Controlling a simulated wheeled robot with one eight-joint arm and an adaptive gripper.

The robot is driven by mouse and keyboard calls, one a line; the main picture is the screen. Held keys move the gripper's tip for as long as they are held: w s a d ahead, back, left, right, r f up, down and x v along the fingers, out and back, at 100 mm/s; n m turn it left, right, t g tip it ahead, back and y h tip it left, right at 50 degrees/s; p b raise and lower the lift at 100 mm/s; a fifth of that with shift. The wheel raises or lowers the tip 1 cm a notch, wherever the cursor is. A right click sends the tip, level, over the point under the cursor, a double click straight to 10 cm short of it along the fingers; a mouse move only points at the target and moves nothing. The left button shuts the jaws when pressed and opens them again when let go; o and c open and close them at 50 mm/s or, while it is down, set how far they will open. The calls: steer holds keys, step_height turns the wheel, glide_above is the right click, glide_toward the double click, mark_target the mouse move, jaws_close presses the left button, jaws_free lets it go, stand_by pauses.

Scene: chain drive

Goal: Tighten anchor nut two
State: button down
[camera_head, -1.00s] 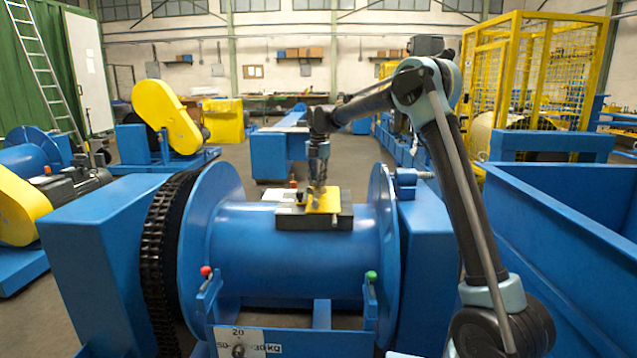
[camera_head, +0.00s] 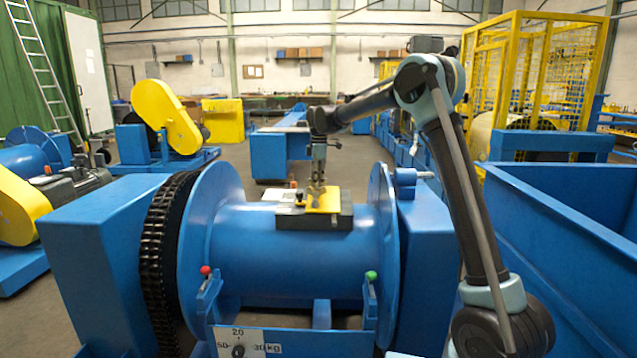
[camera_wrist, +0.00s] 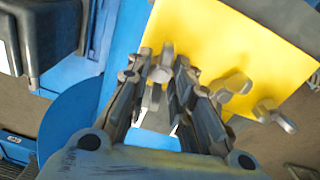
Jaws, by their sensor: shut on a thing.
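A yellow plate (camera_head: 330,199) lies on a dark box on top of the blue drum; it also fills the upper part of the wrist view (camera_wrist: 235,40). My gripper (camera_head: 316,188) points down at the plate's left part. In the wrist view my gripper (camera_wrist: 162,68) is shut on a grey metal nut (camera_wrist: 160,72), with one finger on each side of it. Two more grey winged nuts show to its right, one at the plate's edge (camera_wrist: 236,84) and one further right (camera_wrist: 275,115). I cannot read any numbers on the nuts. The fingers partly hide the held nut.
The dark box (camera_head: 300,221) sits on the drum (camera_head: 285,255) between two blue flanges. A black chain (camera_head: 160,250) runs at the left flange. A dial plate (camera_head: 245,343) stands in front. A blue bin (camera_head: 560,230) is at right, and a yellow cage (camera_head: 520,75) is behind.

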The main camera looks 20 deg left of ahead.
steer(key=m, duration=0.4)
steer(key=shift+r+m, duration=0.1)
steer(key=shift+m, duration=0.2)
steer(key=m, duration=0.4)
steer(key=shift+m, duration=0.3)
steer(key=m, duration=0.4)
steer(key=shift+m+t, duration=0.3)
steer(key=m, duration=0.9)
steer(key=shift+w, duration=0.1)
steer(key=m, duration=0.4)
steer(key=shift+m+h, duration=0.3)
steer(key=m, duration=0.4)
steer(key=shift+m, duration=2.5)
